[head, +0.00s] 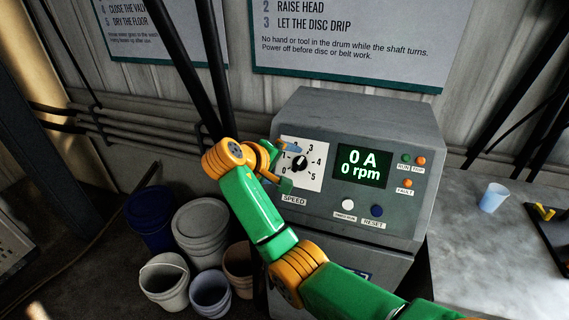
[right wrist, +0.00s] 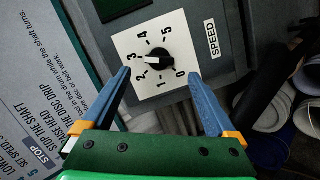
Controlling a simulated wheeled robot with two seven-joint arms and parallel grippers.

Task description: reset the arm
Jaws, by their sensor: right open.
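My right arm reaches up from the bottom of the head view to the grey control box (head: 345,120). My right gripper (head: 287,167) is open in front of the white speed dial plate (head: 313,182). In the right wrist view its two blue fingers (right wrist: 160,76) are spread, with nothing between the tips. The black speed knob (right wrist: 158,60) shows beyond the tips, its white mark toward about 3. I cannot tell whether a finger touches the plate. My left gripper is out of view.
The green display (head: 363,166) reads 0 A and 0 rpm. A white button (head: 348,204) and a blue reset button (head: 376,211) sit below it. Several buckets (head: 200,230) stand on the floor at left. A blue cup (head: 493,197) stands on the grey bench (head: 480,250) at right.

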